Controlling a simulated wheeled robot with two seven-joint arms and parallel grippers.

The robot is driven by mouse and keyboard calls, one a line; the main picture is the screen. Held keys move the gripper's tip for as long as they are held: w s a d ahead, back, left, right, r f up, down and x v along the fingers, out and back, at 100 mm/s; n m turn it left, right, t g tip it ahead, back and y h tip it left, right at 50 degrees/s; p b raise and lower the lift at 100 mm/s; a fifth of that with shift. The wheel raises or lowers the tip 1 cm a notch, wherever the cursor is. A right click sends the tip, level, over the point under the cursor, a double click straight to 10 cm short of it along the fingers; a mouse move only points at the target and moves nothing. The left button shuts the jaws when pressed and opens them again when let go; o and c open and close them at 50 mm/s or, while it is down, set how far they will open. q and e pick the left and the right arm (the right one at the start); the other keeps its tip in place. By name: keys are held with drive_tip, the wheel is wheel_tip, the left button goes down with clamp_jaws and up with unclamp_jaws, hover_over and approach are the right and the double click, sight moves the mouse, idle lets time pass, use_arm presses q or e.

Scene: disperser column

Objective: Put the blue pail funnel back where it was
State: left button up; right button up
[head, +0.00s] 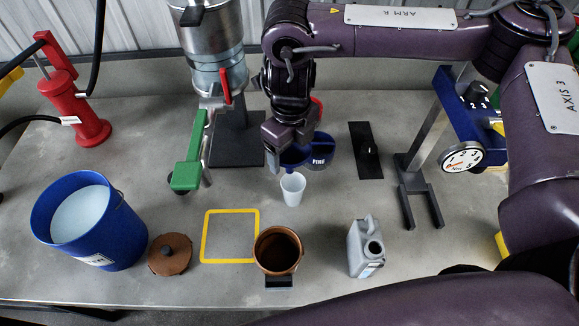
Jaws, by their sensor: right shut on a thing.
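My right gripper (285,140) comes down from the top of the head view and is shut on the blue funnel (293,158). The funnel is partly hidden by the gripper, and its narrow end points down at a small white cup (292,189). I cannot tell whether its tip is inside the cup or just above it. A dark blue vessel marked FINE (318,160) is right beside the funnel, partly behind the gripper. A large blue pail (121,237) with pale contents stands at the left. My left gripper is not in view.
The steel column (212,50) with a green handle (188,174) stands left of my arm. A yellow square outline (230,261), a brown lid (170,254), a brown pot (278,266) and a grey jug (358,255) are at the front. A blue gauge stand (460,125) is right.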

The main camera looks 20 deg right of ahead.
sight(291, 171)
wheel_tip(291, 171, down, 6)
drive_tip(key=shift+f, duration=0.25)
drive_tip(key=shift+f+b, duration=0.65)
drive_tip(key=o, duration=1)
drive_tip(key=shift+c, duration=0.2)
drive_tip(key=shift+r, duration=0.1)
wheel_tip(291, 171, up, 13)
drive_tip(key=shift+r+p, duration=0.1)
drive_tip(key=shift+p, duration=0.45)
drive_tip(key=shift+s, duration=0.1)
